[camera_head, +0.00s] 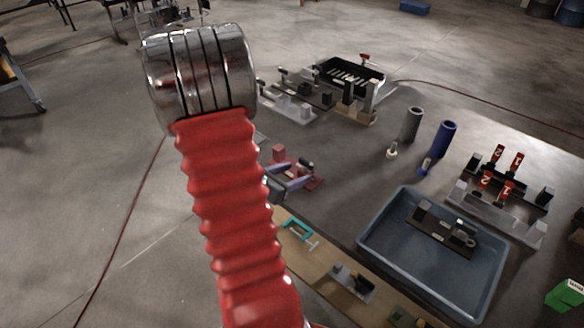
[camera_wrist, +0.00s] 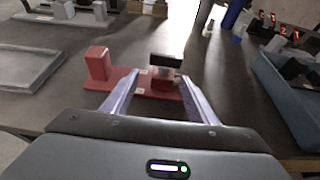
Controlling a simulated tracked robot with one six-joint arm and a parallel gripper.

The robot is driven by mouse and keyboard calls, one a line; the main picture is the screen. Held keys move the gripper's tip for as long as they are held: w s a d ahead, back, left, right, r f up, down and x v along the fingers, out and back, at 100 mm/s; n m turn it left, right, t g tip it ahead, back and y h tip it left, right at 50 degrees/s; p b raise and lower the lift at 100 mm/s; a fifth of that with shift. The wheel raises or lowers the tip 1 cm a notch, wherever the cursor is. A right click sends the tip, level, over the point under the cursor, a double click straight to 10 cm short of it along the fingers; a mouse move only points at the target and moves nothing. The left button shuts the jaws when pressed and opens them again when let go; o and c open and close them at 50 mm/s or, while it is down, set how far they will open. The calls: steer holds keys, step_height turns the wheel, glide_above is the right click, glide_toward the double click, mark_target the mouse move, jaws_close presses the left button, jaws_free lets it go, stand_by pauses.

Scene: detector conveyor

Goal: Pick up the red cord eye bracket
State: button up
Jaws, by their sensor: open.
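The red cord eye bracket (camera_wrist: 98,64) is in the upper middle of the wrist view. It has a flat red base, an upright red block at the left end, and a smaller red block under a black piece on the right. My gripper (camera_wrist: 160,78) is open, its two pale purple fingers pointing toward the bracket's right part. Nothing shows held between them. I cannot tell whether the fingers touch the bracket. In the head view the bracket (camera_head: 279,152) shows just right of my red ribbed arm, with the purple fingers in front of its base.
A blue-grey tray (camera_head: 374,249) holding a dark fixture is at right. A grey cylinder (camera_head: 411,124) and a blue cylinder (camera_head: 443,139) stand behind it. A teal clamp (camera_head: 297,229) lies nearer. A grey flat tray (camera_wrist: 30,70) is left of the bracket.

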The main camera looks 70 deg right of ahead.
mark_target(303, 172)
steer(key=shift+s+d+f, duration=0.1)
steer(key=shift+d, duration=0.15)
steer(key=x, duration=0.4)
steer(key=shift+s+a+f, duration=0.1)
steer(key=shift+s+a, duration=0.05)
steer(key=shift+s, duration=0.1)
steer(key=shift+s+d+f, duration=0.15)
steer(key=shift+d+f, duration=0.1)
steer(key=shift+d, duration=0.3)
steer(key=shift+c, duration=0.4)
jaws_close()
